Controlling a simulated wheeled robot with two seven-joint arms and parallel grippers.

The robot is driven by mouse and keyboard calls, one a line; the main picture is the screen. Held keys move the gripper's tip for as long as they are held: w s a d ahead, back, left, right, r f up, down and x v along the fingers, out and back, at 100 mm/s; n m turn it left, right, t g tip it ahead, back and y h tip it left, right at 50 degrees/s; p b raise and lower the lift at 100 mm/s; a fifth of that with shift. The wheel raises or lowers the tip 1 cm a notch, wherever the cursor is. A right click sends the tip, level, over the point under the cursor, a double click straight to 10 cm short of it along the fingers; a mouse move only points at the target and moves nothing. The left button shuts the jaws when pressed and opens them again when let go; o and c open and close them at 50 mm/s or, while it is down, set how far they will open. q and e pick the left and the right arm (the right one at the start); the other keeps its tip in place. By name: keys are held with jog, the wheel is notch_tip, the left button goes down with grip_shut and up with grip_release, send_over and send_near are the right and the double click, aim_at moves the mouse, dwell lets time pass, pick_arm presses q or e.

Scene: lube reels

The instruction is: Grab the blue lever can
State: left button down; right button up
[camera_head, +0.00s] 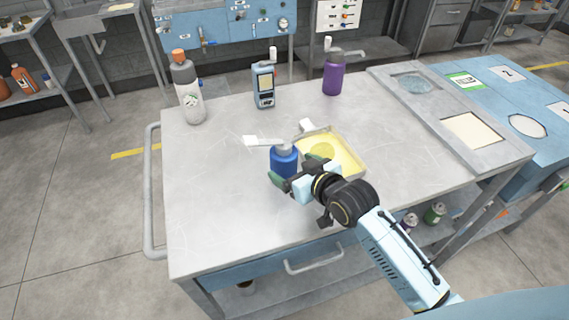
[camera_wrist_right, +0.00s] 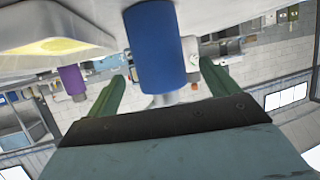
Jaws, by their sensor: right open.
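The blue lever can (camera_head: 284,160) stands upright on the metal table, with a pale lever on top that points left in the head view. My right gripper (camera_head: 287,182) is at the can's near side. In the right wrist view the blue can (camera_wrist_right: 155,48) fills the upper middle. The open green fingers of my right gripper (camera_wrist_right: 160,85) stand to its two sides, with visible space beside the can. Whether the fingers touch it cannot be told. My left gripper is not in view.
A shallow tray with yellow liquid (camera_head: 354,169) lies just right of the blue can. A purple lever can (camera_head: 333,80), a blue handheld device (camera_head: 264,85) and a white bottle with an orange cap (camera_head: 188,95) stand farther back. The table's left front is clear.

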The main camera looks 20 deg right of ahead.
jog(key=x, duration=0.5)
jog(key=shift+w, duration=0.1)
jog(key=c, duration=1.4)
